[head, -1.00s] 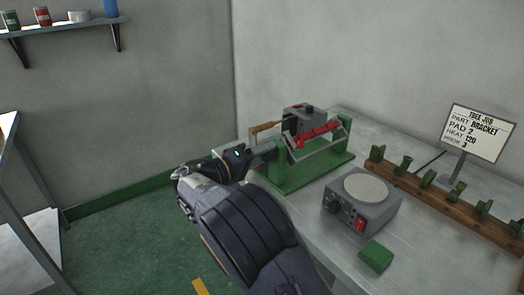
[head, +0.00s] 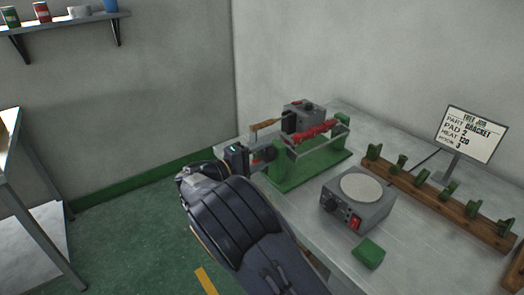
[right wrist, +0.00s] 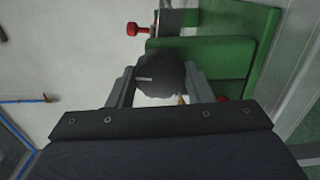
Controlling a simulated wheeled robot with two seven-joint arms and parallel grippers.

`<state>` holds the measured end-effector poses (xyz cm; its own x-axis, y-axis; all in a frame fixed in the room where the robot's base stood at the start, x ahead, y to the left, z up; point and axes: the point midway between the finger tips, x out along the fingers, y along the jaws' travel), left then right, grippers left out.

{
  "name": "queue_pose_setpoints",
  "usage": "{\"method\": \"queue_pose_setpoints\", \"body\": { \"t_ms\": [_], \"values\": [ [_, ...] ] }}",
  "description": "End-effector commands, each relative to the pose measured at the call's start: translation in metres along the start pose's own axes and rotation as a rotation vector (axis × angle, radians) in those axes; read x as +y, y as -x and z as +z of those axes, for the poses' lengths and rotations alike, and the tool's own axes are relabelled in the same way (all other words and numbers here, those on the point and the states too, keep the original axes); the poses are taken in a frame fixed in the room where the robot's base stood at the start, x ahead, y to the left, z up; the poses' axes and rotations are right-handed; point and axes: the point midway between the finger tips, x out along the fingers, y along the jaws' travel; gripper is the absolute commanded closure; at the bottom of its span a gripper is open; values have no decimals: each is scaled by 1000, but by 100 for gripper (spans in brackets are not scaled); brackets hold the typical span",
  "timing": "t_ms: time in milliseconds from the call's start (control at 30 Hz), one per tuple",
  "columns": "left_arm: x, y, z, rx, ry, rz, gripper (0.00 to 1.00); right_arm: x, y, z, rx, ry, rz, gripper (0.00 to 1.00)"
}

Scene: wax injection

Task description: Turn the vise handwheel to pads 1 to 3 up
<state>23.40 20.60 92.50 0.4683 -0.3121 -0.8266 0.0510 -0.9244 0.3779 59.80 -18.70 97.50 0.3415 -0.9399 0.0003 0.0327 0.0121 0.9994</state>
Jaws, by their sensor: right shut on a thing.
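The vise (head: 290,172) is a green stand at the table's left end, bearing a bar with red pads (head: 316,131). Its handwheel (right wrist: 160,72) is a dark round knob with a pale mark on its left side in the right wrist view. My right gripper (right wrist: 158,84) is shut on the handwheel, a finger on either side. In the head view the right gripper (head: 252,158) is at the vise's left end and mostly hides the wheel. I cannot read pad numbers. My left gripper is not in view.
A grey heater (head: 357,202) with a round plate stands in front of the vise, a green block (head: 368,253) before it. A wooden rack (head: 435,203) with several green hooks lies right. The sign (head: 470,135) reads pad 2, heat 120, hook 3. A grey box (head: 304,115) sits behind the bar.

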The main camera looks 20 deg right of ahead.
Motion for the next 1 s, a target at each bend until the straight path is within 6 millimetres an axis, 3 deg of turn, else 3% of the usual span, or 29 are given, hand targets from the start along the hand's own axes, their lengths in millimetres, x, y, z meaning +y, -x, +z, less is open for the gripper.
{"method": "queue_pose_setpoints", "body": {
  "t_ms": [400,1000],
  "values": [
    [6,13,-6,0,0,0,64,-1,0,0,-1,142,-3,76],
    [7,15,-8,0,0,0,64,-2,1,0,0,182,-3,76]
  ]
}}
